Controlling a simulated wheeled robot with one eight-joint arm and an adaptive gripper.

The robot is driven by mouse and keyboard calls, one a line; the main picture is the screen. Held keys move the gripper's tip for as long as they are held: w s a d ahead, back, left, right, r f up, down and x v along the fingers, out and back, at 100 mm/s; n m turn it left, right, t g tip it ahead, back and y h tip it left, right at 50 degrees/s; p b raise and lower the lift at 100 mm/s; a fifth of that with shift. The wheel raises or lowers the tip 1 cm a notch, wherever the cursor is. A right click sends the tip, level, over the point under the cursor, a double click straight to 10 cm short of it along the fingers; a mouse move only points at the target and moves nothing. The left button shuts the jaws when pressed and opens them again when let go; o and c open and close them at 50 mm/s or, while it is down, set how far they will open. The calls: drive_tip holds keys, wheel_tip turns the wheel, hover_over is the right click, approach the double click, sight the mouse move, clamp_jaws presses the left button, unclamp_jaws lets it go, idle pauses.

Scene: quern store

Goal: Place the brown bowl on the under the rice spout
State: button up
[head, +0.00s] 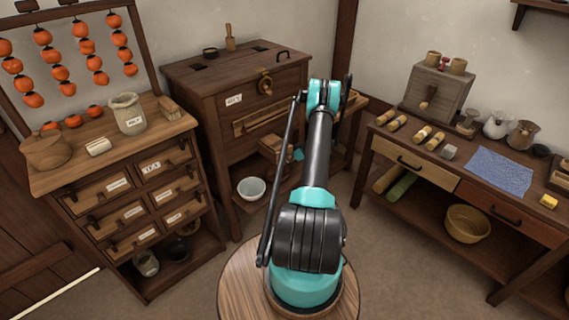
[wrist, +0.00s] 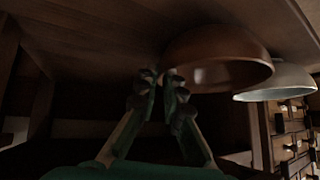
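The brown bowl (wrist: 225,45) shows in the wrist view, which appears upside down. My gripper (wrist: 162,78) has its fingertips close together at the bowl's left edge, one finger on each side of the rim, so it looks shut on the rim. Whether the bowl touches the shelf is unclear. In the head view, my arm hides the brown bowl and most of the gripper; a small teal part shows beside the wooden rice spout (head: 273,146) on the front of the dark cabinet (head: 225,125).
A white bowl (head: 251,188) sits on the cabinet's low shelf; it also shows beside the brown bowl in the wrist view (wrist: 283,80). A drawer chest (head: 130,195) stands at left. A side table (head: 425,165) with a yellow basin (head: 467,223) below stands at right.

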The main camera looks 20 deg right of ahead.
drive_tip(key=shift+o, duration=1.4)
drive_tip(key=shift+r, duration=0.1)
drive_tip(key=v, duration=1.2)
